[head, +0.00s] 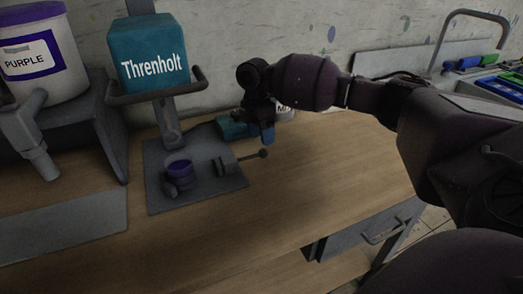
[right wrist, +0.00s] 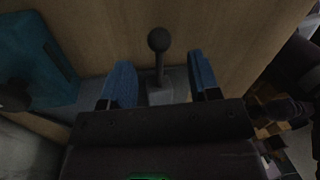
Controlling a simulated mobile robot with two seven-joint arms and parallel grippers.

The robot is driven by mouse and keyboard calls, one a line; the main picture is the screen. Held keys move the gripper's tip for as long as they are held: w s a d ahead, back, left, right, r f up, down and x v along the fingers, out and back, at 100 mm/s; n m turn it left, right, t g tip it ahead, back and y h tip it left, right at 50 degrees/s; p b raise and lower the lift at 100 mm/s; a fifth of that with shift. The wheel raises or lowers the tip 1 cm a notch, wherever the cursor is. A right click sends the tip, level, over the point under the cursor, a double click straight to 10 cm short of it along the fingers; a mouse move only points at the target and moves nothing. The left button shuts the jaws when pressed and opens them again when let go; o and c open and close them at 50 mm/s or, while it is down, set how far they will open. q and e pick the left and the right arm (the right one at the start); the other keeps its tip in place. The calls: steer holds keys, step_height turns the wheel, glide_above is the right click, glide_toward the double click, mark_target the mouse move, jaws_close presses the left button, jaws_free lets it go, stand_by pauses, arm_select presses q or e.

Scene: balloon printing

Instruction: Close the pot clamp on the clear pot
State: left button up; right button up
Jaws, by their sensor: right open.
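The clear pot (head: 179,169), showing purple inside, stands on a grey metal base plate (head: 166,205). The pot clamp (head: 225,165) is beside it on the right, with a rod handle ending in a dark ball knob (head: 264,153) that points right. My right gripper (head: 266,137) is open, blue fingertips down, just behind and above the knob. In the right wrist view, the clamp's knob (right wrist: 158,39) and rod show between the two spread fingers (right wrist: 162,78), with gaps on both sides. I cannot tell the height difference. My left gripper is out of view.
A teal block marked Threnholt (head: 153,57) stands above the plate on a grey stand. A white tub marked PURPLE (head: 40,55) is at the left. The wooden tabletop (head: 310,180) is clear to the right.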

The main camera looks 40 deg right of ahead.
mark_target(263, 150)
steer(key=shift+s+f, duration=0.25)
steer(key=shift+f, duration=1.05)
steer(key=shift+s+f, duration=0.2)
steer(key=shift+f, duration=1.05)
